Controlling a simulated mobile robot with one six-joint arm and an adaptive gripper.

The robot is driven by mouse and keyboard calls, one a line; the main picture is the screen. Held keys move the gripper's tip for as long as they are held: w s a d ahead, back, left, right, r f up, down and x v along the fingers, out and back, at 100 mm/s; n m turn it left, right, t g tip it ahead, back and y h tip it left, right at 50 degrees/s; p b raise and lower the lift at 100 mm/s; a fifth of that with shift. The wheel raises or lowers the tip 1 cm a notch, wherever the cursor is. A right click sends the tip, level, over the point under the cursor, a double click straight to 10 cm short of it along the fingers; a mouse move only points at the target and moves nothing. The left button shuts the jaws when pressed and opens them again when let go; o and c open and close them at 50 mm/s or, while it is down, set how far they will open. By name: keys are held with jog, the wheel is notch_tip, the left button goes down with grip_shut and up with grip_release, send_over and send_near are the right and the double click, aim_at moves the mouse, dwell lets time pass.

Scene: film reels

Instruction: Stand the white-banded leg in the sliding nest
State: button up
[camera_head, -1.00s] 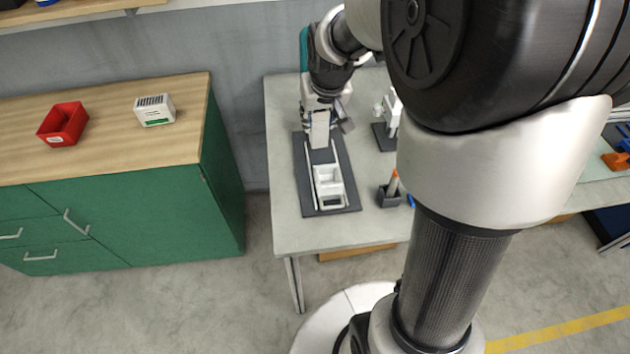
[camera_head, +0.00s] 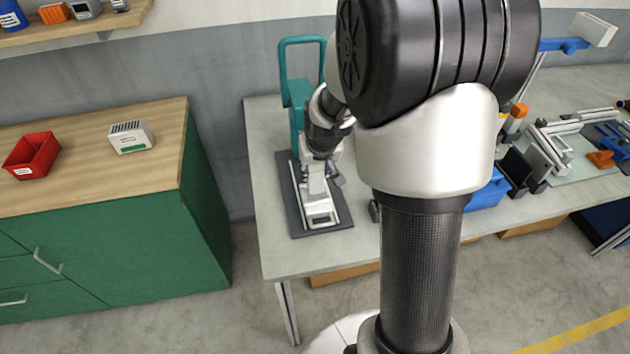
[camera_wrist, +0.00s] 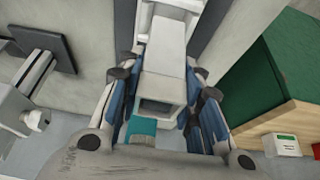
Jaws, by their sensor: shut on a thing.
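The sliding nest is a white carriage and frame (camera_head: 322,216) on a dark base plate (camera_head: 338,205) at the left of the grey table. My gripper (camera_head: 315,172) is over the plate and points down. In the wrist view, my gripper (camera_wrist: 163,100) is shut with its blue-padded fingers on either side of a pale grey hollow block (camera_wrist: 165,75). The block lies in line with the white rails and seems to be part of the nest; I cannot tell for sure. I cannot make out the white-banded leg. My arm hides the table's middle.
A teal upright frame (camera_head: 298,95) stands close behind the plate. A dark holder (camera_head: 375,210) shows partly beside my arm. Blue, black and orange fixtures (camera_head: 515,165) stand to the right. The table's front left is clear.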

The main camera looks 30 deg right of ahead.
aim_at(315, 179)
jog(key=shift+f+b, duration=0.7)
jog(key=shift+f, duration=1.3)
jog(key=shift+f, duration=0.2)
jog(key=o, duration=1.2)
jog(key=shift+r, duration=0.1)
